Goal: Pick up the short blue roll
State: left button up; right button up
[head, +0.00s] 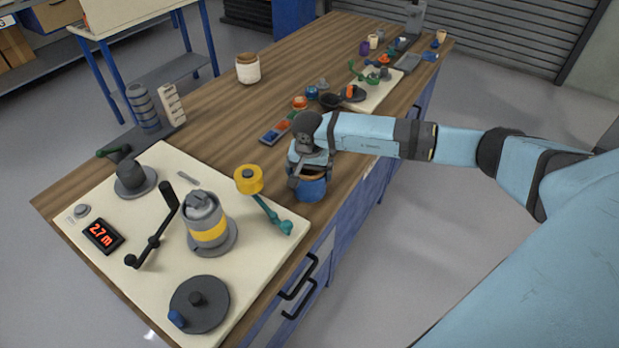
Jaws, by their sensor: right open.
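The short blue roll (311,190) stands on the wooden bench near its front edge, just right of the cream board. A brownish rim shows at its top. My right gripper (305,178) points down over it, with the jaws open and a finger in front of its upper part. The gripper hides part of the roll's top, and I cannot tell whether the fingers touch it. My left gripper is not in view.
The cream board (150,190) carries a grey and yellow roller (206,222), a crank, a yellow knob on a teal arm (249,179) and a red display (103,235). A colour tray (277,131) and small pots lie behind the gripper. A cream jar (248,68) stands farther back, with bare wood around it.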

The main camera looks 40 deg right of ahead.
jog(key=c, duration=0.7)
jog(key=shift+r, duration=0.1)
